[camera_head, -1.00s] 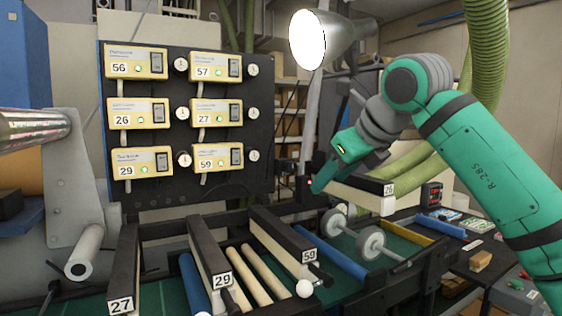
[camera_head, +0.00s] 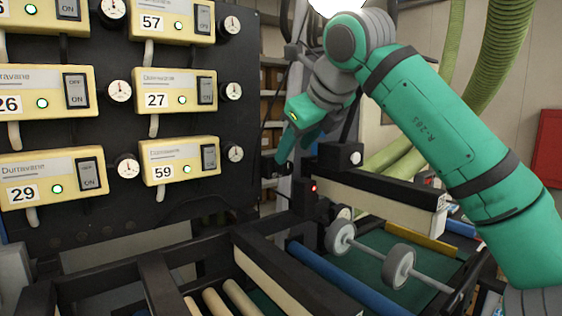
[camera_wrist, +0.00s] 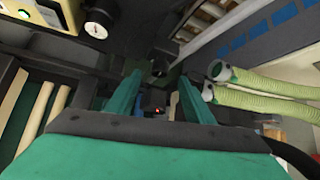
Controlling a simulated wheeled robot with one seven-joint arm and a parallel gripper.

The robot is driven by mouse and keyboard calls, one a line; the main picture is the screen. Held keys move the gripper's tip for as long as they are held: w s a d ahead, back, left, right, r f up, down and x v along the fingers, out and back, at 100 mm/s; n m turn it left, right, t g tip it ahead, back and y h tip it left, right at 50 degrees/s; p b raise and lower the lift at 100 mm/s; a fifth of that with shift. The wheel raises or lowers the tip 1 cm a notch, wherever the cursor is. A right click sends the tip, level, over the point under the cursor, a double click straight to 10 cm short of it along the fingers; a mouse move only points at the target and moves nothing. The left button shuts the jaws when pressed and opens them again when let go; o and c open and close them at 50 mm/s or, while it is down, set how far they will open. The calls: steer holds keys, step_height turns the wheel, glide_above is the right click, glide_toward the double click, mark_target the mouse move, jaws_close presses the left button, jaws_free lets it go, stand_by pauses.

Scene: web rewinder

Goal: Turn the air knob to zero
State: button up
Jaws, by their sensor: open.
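My gripper (camera_head: 292,150) is open and empty, to the right of the black panel (camera_head: 255,110), with its fingers pointing down. In the wrist view its two green fingers (camera_wrist: 160,85) stand apart, with a dark fitting (camera_wrist: 160,68) beyond the gap. A black block (camera_head: 340,157) with a small pale round spot sits just right of the fingers in the head view. Round white dials (camera_head: 235,153) sit beside the yellow boxes; one dial (camera_wrist: 96,30) shows in the wrist view. I cannot tell which part is the air knob.
Yellow boxes (camera_head: 180,160) with switches and green lights fill the panel. A black-and-cream bar (camera_head: 385,190) extends right below my gripper. A shaft with grey rollers (camera_head: 398,266) and a blue roller (camera_head: 340,270) lie lower. Green hoses (camera_wrist: 270,102) run right of the fingers in the wrist view.

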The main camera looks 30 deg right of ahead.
mark_target(287, 164)
steer(key=x, duration=0.7)
steer(key=shift+s+d+f, duration=0.1)
steer(key=shift+s+d, duration=0.05)
steer(key=c, duration=1)
